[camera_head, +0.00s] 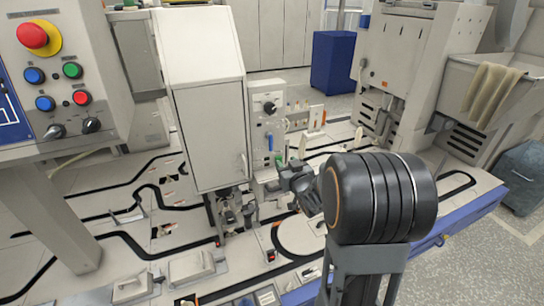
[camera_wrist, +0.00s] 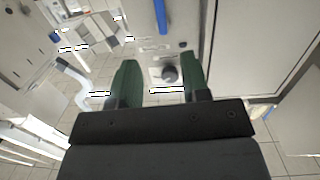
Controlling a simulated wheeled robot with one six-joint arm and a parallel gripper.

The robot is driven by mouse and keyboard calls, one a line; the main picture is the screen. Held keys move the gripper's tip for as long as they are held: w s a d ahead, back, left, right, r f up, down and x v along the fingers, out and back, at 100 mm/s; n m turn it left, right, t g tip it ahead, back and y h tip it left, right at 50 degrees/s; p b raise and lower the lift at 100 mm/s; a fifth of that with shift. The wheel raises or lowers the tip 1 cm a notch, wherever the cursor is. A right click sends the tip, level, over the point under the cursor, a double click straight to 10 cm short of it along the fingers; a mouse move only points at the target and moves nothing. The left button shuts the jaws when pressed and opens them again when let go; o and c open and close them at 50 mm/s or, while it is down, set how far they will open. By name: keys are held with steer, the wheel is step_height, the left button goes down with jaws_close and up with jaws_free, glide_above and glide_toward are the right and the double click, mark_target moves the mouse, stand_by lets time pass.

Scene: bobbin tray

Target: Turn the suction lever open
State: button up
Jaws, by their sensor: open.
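A black rotary knob (camera_head: 269,107) sits on a light plate near the top of the grey panel (camera_head: 258,126). A blue upright bar (camera_head: 270,142) is below it. I cannot tell for sure which of these is the suction lever. My gripper (camera_head: 279,160) is just in front of the panel's lower part, its green fingers partly hidden by my wrist. In the wrist view my gripper (camera_wrist: 159,76) is open and empty. A dark round knob (camera_wrist: 169,74) shows between the fingers, apparently beyond them, and the blue bar (camera_wrist: 160,15) is at the top.
A tall white cabinet (camera_head: 210,130) stands directly left of the panel. A pale curved part (camera_head: 286,125) sticks out at the panel's right; it also shows in the wrist view (camera_wrist: 72,75). A control box (camera_head: 60,75) with coloured buttons is at far left.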

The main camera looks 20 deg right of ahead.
mark_target(272, 145)
steer(key=shift+t+y, duration=0.3)
steer(key=shift+t, duration=0.2)
steer(key=w, duration=0.9)
steer(key=w+f, duration=0.1)
steer(key=w, duration=0.4)
steer(key=shift+d+b, duration=0.3)
steer(key=shift+b, duration=0.05)
steer(key=shift+r, duration=0.1)
jaws_close()
